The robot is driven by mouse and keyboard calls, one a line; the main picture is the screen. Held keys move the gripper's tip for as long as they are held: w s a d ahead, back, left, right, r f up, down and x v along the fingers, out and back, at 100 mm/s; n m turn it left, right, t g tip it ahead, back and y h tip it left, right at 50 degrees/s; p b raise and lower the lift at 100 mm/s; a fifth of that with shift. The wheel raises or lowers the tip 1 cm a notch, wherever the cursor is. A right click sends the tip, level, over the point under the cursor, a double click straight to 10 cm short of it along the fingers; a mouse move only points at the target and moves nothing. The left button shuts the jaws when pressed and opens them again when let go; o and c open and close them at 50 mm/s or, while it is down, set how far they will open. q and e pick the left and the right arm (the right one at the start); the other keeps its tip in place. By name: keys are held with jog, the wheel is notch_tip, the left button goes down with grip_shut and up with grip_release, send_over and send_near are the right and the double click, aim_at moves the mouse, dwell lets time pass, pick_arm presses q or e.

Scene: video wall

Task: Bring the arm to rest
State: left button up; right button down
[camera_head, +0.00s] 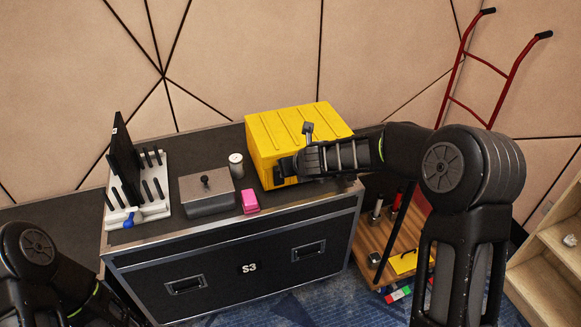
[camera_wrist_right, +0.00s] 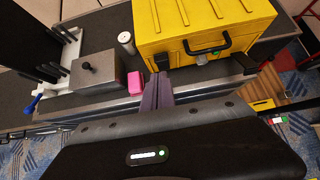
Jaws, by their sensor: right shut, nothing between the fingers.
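My right arm comes in from the right in the head view and reaches left across the front of the yellow case (camera_head: 300,125). My right gripper (camera_head: 281,172) is in front of the case, above the black flight case top. In the right wrist view its fingers (camera_wrist_right: 158,92) are together with nothing between them, near the pink block (camera_wrist_right: 135,82) and the yellow case (camera_wrist_right: 200,25). I cannot tell whether they touch the case. My left arm (camera_head: 50,275) is folded at the lower left of the head view; its gripper does not show.
The flight case (camera_head: 240,265) marked S3 also bears a grey lidded box (camera_head: 208,195), a white can (camera_head: 236,165) and a white rack (camera_head: 155,190) with black slats. A red hand truck (camera_head: 485,68), a low wooden shelf (camera_head: 383,240) and pale shelving (camera_head: 550,260) stand at right.

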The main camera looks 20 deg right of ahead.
dwell(0.6)
jog(key=s+a+f+n+g, duration=0.2)
jog(key=s+f+n, duration=0.55)
jog(key=n, duration=0.35)
jog(key=s+a+f+n+g, duration=0.1)
jog(key=s+a+f+n, duration=0.2)
jog(key=s+f+n, duration=0.55)
jog(key=s+a+f+n+g+y, duration=0.1)
jog(key=s+f+n, duration=0.3)
jog(key=s, duration=0.4)
jog(key=s+a+f+n+g+y, duration=0.1)
jog(key=s+a+f+n+g, duration=0.2)
jog(key=s, duration=0.6)
jog(key=s+a+f+n+g+y, duration=0.1)
jog(key=s+a+f+n+g, duration=0.1)
jog(key=s+f+n, duration=0.4)
jog(key=shift+s+a+n, duration=0.4)
jog(key=shift+s+n, duration=0.05)
jog(key=shift+s, duration=0.8)
jog(key=shift+f, duration=0.15)
